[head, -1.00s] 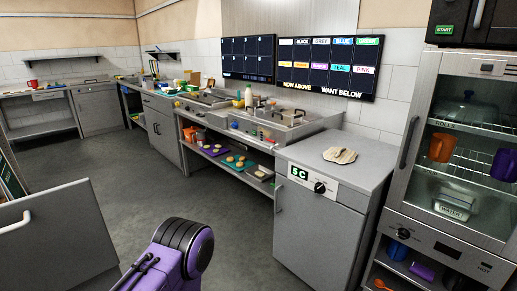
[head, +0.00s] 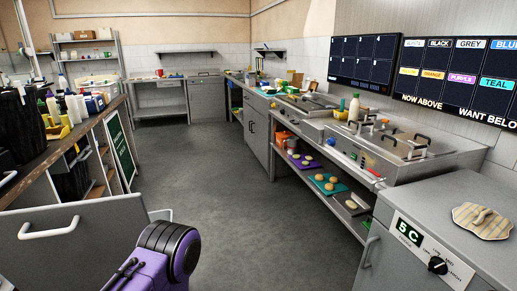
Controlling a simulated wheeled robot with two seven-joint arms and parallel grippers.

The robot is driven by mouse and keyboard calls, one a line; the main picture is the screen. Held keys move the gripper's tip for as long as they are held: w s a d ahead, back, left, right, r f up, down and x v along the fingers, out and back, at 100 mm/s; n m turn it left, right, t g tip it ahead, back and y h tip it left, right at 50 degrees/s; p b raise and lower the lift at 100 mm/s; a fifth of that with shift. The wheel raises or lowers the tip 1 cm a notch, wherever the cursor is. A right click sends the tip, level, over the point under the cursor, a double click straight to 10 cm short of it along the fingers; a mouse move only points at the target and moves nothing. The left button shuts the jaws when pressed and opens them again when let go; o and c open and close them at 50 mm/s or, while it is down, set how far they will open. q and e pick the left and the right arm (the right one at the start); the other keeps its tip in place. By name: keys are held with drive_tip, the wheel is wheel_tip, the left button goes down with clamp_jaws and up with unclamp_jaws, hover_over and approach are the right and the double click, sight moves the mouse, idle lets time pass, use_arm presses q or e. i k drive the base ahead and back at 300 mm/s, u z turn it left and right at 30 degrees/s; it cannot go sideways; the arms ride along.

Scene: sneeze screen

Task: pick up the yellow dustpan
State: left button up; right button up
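I cannot make out a yellow dustpan for certain. A small yellow object (head: 57,132) lies on the wooden-topped counter at the left, among bottles; its shape is too small to tell. Neither of my grippers is in view. Only a purple and black part of my own arm shows at the bottom, left of centre.
The left counter (head: 30,165) holds several bottles and dark bags. A grey steel line (head: 430,165) with shelves of buns runs along the right. A grey cabinet (head: 425,240) with a patterned cloth (head: 482,221) stands at the front right. The floor (head: 250,210) between is clear.

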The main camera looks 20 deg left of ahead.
sight(53, 131)
drive_tip(key=u, duration=1)
drive_tip(key=i, duration=0.9)
drive_tip(key=u, duration=0.85)
